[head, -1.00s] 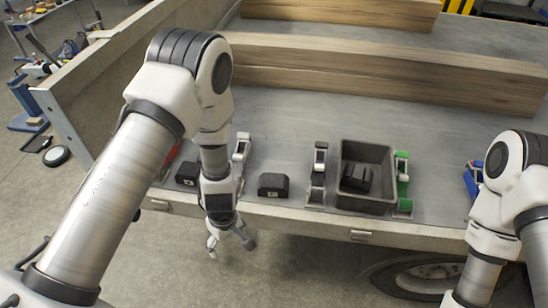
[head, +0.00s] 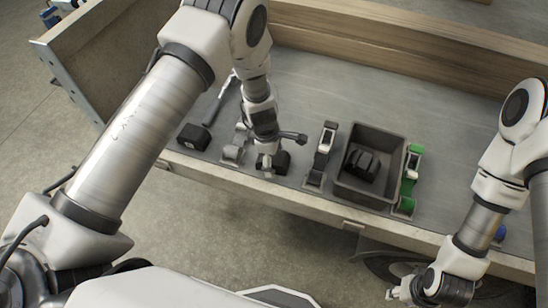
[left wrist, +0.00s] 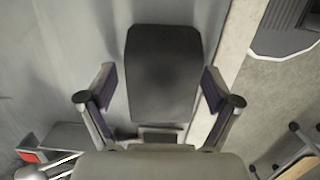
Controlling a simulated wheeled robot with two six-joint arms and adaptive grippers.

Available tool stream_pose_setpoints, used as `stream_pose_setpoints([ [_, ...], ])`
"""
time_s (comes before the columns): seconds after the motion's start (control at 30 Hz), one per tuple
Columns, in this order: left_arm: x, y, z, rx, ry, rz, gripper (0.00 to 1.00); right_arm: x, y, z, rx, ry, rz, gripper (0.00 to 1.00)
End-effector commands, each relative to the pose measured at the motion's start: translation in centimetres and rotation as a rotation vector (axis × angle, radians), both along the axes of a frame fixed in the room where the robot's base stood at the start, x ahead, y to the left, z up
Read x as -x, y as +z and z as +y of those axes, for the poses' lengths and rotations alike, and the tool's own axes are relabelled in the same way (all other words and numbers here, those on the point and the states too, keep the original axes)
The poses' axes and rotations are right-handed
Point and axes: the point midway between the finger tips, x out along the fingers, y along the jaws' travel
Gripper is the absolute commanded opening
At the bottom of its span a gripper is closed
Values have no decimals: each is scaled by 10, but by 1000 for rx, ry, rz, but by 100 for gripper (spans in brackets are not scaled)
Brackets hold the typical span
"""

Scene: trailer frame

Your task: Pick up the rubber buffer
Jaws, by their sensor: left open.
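A black rubber buffer (head: 281,161) lies near the front edge of the trailer bed, partly hidden by my left gripper. In the left wrist view the buffer (left wrist: 163,75) is a dark block with cut corners. My left gripper (head: 268,168) is open over it. In the left wrist view its two fingers (left wrist: 160,100) stand on either side of the buffer's near part, with a gap visible on each side. Another black block (head: 193,137) lies further left. More black blocks (head: 362,166) lie in the grey bin. My right gripper (head: 394,294) hangs low outside the front edge; its opening is unclear.
The grey bin (head: 337,188) stands right of the buffer. A black-and-white strap ratchet (head: 321,155) lies between them, a grey one (head: 234,146) left of the buffer, and a green one (head: 408,184) right of the bin. Long wooden beams (head: 400,56) lie behind; bare bed lies between.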

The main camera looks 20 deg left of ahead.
Motion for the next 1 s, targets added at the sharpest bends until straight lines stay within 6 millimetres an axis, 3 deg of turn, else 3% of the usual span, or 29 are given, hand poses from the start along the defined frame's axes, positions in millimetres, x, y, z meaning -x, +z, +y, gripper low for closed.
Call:
stream_pose_setpoints([
  [0.2,-1,-2,0,0,-1,-2,90,0,0,0,0,0,0,40],
  [0.4,0,-2,0,0,-1,-1,19,0,0,0,0,0,0,40],
  [0.43,0,-2,0,0,-1,-1,13,0,0,0,0,0,0,40],
  [0.77,0,-2,0,-1,-1,-1,13,0,-1,0,0,0,0,40],
  [1.0,-1,19,0,0,-1,-3,13,0,-6,0,0,0,0,40],
])
